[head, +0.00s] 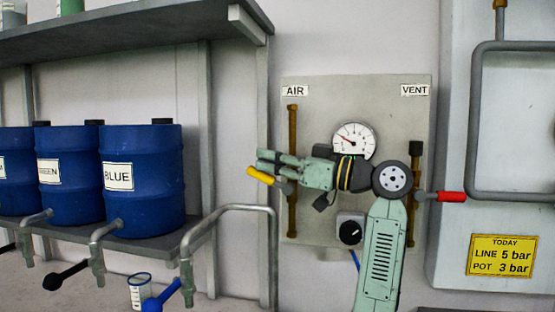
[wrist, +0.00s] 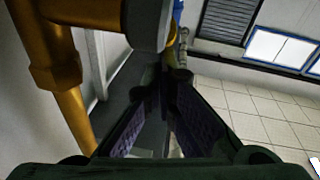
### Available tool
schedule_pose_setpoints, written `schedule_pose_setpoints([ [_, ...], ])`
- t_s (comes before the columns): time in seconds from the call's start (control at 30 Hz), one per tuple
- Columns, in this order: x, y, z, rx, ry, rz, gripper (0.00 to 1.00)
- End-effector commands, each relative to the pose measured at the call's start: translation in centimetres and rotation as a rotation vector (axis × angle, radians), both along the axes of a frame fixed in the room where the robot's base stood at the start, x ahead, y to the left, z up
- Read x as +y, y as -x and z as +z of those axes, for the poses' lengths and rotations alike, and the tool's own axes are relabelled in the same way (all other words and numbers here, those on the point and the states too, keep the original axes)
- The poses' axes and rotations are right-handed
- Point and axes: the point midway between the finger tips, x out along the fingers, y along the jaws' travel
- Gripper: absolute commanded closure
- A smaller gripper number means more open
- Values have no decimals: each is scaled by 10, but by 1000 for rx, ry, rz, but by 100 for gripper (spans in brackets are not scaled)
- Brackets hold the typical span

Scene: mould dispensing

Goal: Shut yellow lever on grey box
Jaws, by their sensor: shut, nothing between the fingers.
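The grey box (head: 350,92) is mounted on the wall with AIR and VENT labels. The yellow lever (head: 261,176) sits at its left side, by the brass pipe under AIR. The lever slants, its yellow end up and to the left of its grey pivot end. My gripper (head: 263,161) points left across the box. Its fingers are shut and empty, with their tips just above the yellow lever in the head view. I cannot tell whether they touch it. In the wrist view the fingers (wrist: 166,82) meet near a grey valve part (wrist: 150,22) and the brass pipe (wrist: 66,85).
A red lever (head: 446,197) sticks out right under VENT. A gauge (head: 354,140) and black knob (head: 350,232) are on the box. Blue drums (head: 142,205) with taps stand on a shelf at left.

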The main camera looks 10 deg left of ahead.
Motion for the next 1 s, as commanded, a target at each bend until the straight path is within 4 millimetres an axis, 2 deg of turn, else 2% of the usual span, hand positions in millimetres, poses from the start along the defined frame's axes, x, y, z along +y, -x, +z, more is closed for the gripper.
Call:
schedule_pose_setpoints([
  [0.3, 11, 0, -9, 0, 1, 1, 100],
  [1.0, 15, 0, -12, 0, 1, 2, 100],
])
